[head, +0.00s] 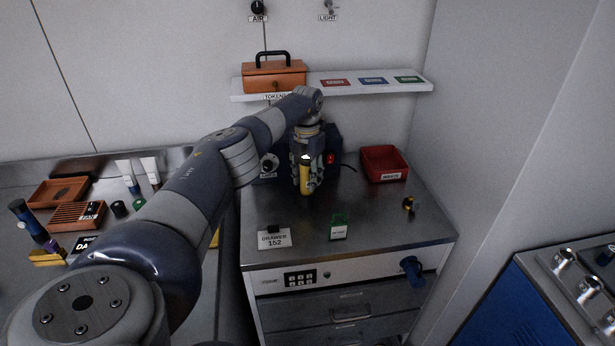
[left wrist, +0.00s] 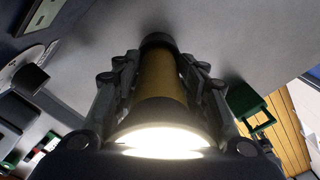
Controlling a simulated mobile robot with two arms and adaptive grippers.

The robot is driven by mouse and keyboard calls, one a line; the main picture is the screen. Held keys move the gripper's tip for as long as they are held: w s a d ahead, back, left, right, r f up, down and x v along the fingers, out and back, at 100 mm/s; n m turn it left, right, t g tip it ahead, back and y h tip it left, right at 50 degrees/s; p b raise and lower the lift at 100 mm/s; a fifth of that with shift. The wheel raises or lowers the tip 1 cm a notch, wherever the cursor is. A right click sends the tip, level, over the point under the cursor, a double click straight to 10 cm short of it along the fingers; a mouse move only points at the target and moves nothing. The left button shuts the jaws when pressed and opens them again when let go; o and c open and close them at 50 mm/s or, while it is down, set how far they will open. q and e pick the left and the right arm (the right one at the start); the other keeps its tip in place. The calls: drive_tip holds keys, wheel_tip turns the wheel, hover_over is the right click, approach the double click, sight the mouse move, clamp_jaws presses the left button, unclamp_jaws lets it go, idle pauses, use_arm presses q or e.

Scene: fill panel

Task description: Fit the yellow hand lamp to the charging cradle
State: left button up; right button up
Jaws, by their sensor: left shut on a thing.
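The yellow hand lamp (head: 306,180) is upright in my left gripper (head: 306,172), over the rear of the metal worktop. In the left wrist view the lamp (left wrist: 163,82) lies between both fingers (left wrist: 160,95), its lit end toward the camera and its dark end toward the grey surface. A dark box (head: 331,150) with a red light stands just behind the gripper and is partly hidden. I cannot tell whether it is the charging cradle, or whether the lamp touches it. My right gripper is not in view.
A red bin (head: 384,164) stands right of the box. A green holder (head: 338,227), a drawer sign (head: 274,239) and a small brass-coloured part (head: 409,204) are on the worktop. A shelf (head: 420,86) carries an orange toolbox (head: 274,76). The worktop's middle is mostly clear.

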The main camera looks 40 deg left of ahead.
use_arm(q)
drive_tip(key=shift+f+b, duration=0.7)
drive_tip(key=shift+f, duration=0.25)
drive_tip(key=o, duration=1.4)
drive_tip(key=shift+c, duration=0.2)
drive_tip(key=shift+r, duration=0.15)
wheel_tip(320, 180, up, 12)
drive_tip(key=shift+f, duration=0.1)
